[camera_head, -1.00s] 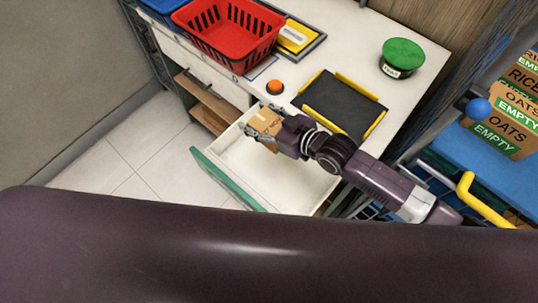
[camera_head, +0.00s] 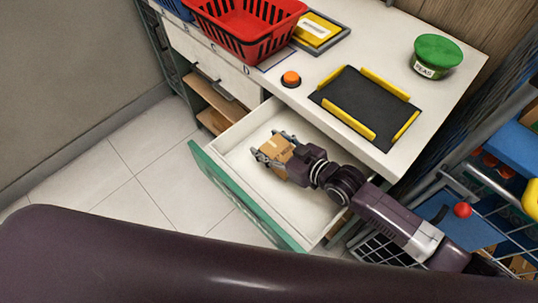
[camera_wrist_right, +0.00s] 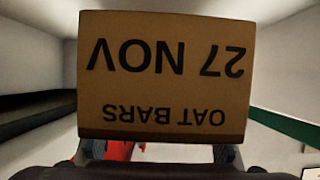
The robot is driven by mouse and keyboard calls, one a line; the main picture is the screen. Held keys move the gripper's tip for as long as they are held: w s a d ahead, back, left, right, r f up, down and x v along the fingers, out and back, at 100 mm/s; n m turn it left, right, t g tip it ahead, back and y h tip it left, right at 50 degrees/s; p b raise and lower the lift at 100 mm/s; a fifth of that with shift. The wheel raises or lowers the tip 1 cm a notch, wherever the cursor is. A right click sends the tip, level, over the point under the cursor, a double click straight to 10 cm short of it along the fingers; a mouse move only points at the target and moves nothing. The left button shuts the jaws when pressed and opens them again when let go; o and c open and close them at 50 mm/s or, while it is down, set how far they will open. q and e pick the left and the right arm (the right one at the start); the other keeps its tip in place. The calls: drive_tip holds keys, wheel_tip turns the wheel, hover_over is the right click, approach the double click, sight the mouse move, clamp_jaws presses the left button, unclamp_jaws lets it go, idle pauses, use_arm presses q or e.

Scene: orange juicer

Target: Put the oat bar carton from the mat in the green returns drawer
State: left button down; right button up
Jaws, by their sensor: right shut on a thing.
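The oat bar carton (camera_head: 277,151) is a small brown box held in my right gripper (camera_head: 272,150). In the right wrist view the carton (camera_wrist_right: 165,75) fills the middle, with "OAT BARS" and "27 NOV" upside down. The green-fronted drawer (camera_head: 235,198) is pulled open, its white inside (camera_head: 238,140) bare around the gripper. The gripper and carton are over or inside the drawer; the head view does not show whether the carton touches the floor. The black mat with yellow edges (camera_head: 362,103) on the counter is empty. My left gripper is not in view.
A red basket (camera_head: 245,28), an orange button (camera_head: 291,79) and a green-lidded peas tin (camera_head: 437,55) stand on the white counter (camera_head: 300,100). A wire cart (camera_head: 400,250) is at the lower right. The tiled floor at left is clear.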

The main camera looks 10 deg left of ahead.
wheel_tip(320, 180, down, 4)
drive_tip(key=b, duration=0.3)
drive_tip(key=shift+r, duration=0.15)
drive_tip(key=o, duration=1.3)
drive_tip(key=shift+f, duration=0.2)
drive_tip(key=shift+r, duration=0.1)
